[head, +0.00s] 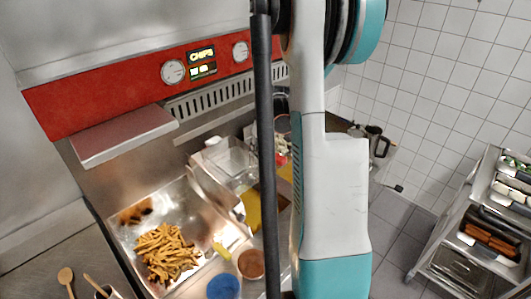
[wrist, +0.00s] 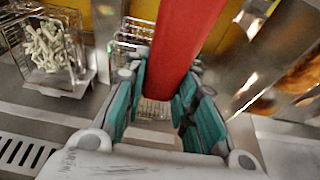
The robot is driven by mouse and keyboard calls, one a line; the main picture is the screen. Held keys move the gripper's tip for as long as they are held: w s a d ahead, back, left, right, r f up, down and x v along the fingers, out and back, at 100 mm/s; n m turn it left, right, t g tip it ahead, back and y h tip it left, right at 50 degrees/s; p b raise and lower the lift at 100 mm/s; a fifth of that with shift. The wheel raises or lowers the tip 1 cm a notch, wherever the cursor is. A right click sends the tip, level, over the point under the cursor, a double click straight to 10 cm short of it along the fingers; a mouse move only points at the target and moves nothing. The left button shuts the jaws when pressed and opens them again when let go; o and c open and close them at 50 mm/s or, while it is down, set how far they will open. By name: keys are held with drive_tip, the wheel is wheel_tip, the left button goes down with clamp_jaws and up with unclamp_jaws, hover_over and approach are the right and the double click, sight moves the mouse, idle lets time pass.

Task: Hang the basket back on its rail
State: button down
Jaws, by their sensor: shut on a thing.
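In the wrist view my gripper (wrist: 166,80) has its teal fingers closed on both sides of a thick red handle (wrist: 185,35). The handle runs up out of the top of the picture. Wire mesh (wrist: 132,38) shows just behind the fingers, with more mesh seen between them, and looks like part of the basket. The fingers and handle hide how handle and mesh join. In the head view my arm covers the middle, and the gripper and handle cannot be made out. I cannot clearly identify the rail in either view.
A wire basket with pale pieces (wrist: 48,48) stands at left in the wrist view. In the head view a metal tray holds fries (head: 165,252), beside a blue bowl (head: 223,287). A red control panel (head: 130,90) is behind; a rack (head: 470,235) stands right.

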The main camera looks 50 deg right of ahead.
hover_over(251, 161)
drive_tip(key=shift+s+d+b, duration=0.1)
drive_tip(key=shift+s+b, duration=0.2)
drive_tip(key=shift+b, duration=0.05)
drive_tip(key=shift+f, duration=0.2)
idle(0.4)
drive_tip(key=shift+f+b, duration=0.55)
drive_tip(key=shift+b, duration=0.15)
drive_tip(key=shift+f+b, duration=1.55)
drive_tip(key=shift+f, duration=0.1)
drive_tip(key=shift+s+f+b, duration=0.1)
drive_tip(key=shift+f+b, duration=0.6)
